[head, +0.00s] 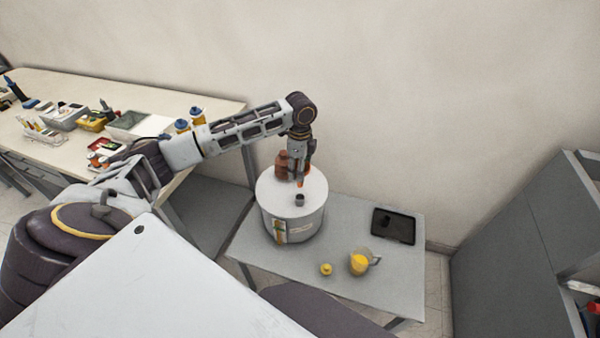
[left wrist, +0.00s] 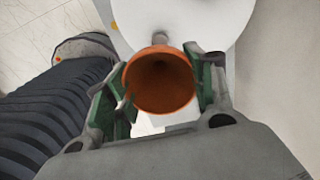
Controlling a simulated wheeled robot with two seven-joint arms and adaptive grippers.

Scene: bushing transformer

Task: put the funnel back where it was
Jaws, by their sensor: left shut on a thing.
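An orange funnel (left wrist: 158,82) is between the fingers of my left gripper (left wrist: 156,90), its wide mouth facing the wrist camera. My left gripper (head: 300,172) is shut on it above the transformer. The funnel's orange tip (head: 300,183) shows just below the fingers in the head view. The transformer is a white round tank (head: 285,222) with a brown bushing (head: 283,165) behind and a small dark grey neck (head: 299,200) on top. I cannot tell whether the funnel touches the tank. My right gripper is not in view.
A grey table (head: 345,293) carries the tank, a yellow-filled jug (head: 359,264), a small yellow cap (head: 326,269) and a black tray (head: 393,226). A long workbench (head: 75,84) with bottles and boxes stands at left. A grey cabinet (head: 510,240) stands at right.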

